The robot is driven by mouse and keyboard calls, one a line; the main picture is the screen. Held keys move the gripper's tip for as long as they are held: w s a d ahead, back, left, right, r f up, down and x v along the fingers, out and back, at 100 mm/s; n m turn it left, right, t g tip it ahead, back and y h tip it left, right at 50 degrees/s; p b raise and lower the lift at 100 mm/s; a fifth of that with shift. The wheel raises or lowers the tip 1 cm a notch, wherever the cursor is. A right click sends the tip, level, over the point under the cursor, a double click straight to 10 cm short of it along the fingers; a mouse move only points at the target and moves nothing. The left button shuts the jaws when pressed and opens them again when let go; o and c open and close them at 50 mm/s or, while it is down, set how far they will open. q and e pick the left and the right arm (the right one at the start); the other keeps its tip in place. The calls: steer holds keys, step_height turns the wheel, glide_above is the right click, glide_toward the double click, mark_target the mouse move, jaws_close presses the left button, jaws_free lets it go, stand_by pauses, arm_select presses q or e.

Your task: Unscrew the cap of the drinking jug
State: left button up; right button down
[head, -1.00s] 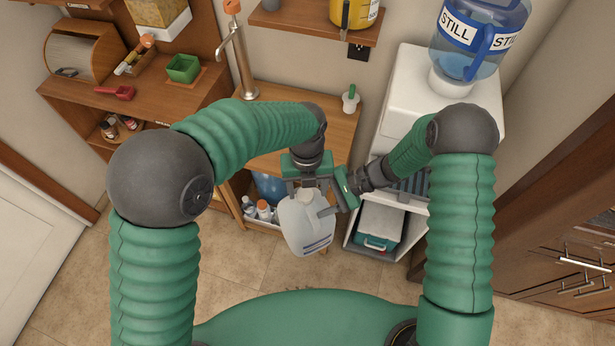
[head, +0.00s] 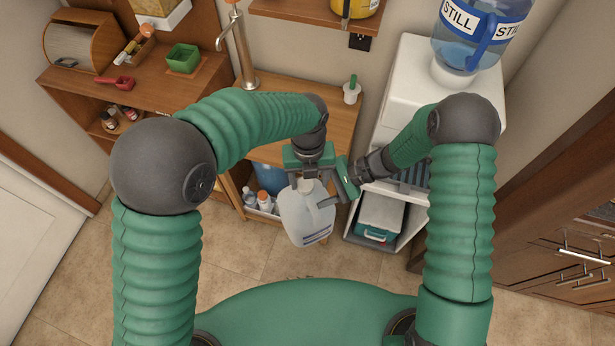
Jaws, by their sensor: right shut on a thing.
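The drinking jug (head: 307,218) is a pale translucent jug with a handle on its right side. It hangs in the air in front of the low wooden cabinet, slightly tilted. My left gripper (head: 309,180) points down over the jug's top, with its fingers around the neck and cap area. The cap is mostly hidden there, and I cannot tell whether these fingers touch it. My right gripper (head: 328,202) comes in from the right and is shut on the jug's handle.
A white water dispenser (head: 408,90) with a large blue bottle (head: 478,40) stands at the right. The wooden cabinet (head: 290,125) behind holds bottles in its lower opening. A wooden desk (head: 150,85) stands at the left. The tiled floor (head: 265,260) below is clear.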

arm_select(q)
steer(key=shift+a, duration=0.1)
step_height(320, 180, up, 4)
steer(key=shift+w+r, duration=0.1)
steer(key=r, duration=0.3)
steer(key=shift+a+r, duration=0.2)
steer(key=shift+a, duration=0.15)
step_height(320, 180, down, 8)
steer(key=shift+r, duration=0.1)
steer(key=shift+d, duration=0.1)
jaws_close()
jaws_free()
stand_by(0.3)
